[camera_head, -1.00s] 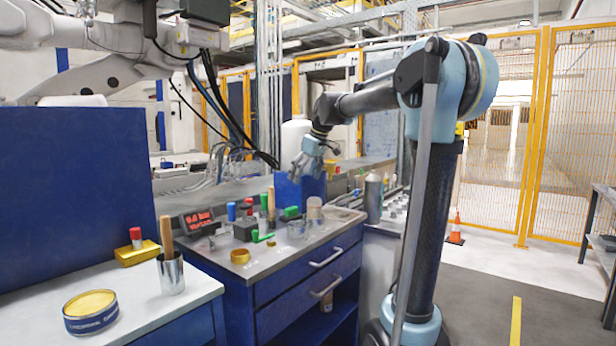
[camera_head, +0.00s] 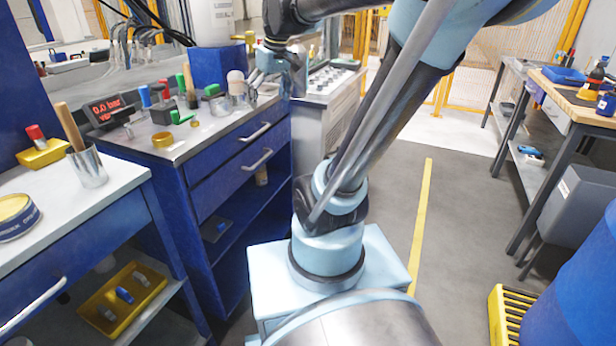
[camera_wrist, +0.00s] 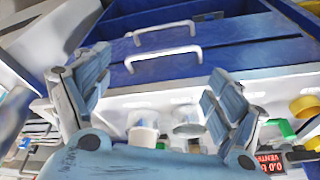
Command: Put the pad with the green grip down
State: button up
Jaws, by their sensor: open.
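A green-topped piece (camera_head: 212,90) stands on the grey bench top, just left of a clear beaker. A flat green piece (camera_head: 178,117) lies further left, beside a dark block. I cannot tell for sure which is the grip of the pad, and no pad face shows clearly. In the wrist view a green part (camera_wrist: 283,127) shows right of my fingers. My gripper (camera_head: 262,78) is over the right end of the bench, beside a beige-topped piece. In the wrist view my gripper (camera_wrist: 158,75) is open, its fingers wide apart with nothing held between them.
The grey bench top (camera_head: 205,133) also carries a red display (camera_head: 108,108), a yellow ring (camera_head: 162,139), a clear beaker (camera_head: 221,104) and a blue box (camera_head: 219,63). Drawer handles (camera_head: 256,160) stick out of its front. The floor (camera_head: 400,190) right of my base is open.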

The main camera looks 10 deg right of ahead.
jog(key=s+d+f+m, duration=0.2)
jog(key=s+d+f, duration=0.2)
jog(key=s+f, duration=0.4)
jog(key=s+d+f+m+h, duration=0.1)
jog(key=s+d+f+m, duration=0.2)
jog(key=s+f, duration=0.6)
jog(key=shift+d+f+g+h, duration=0.3)
jog(key=shift+d+f, duration=0.15)
jog(key=shift+f, duration=0.25)
jog(key=shift+w+f, duration=0.2)
jog(key=shift+w, duration=0.2)
jog(key=shift+c, duration=0.2)
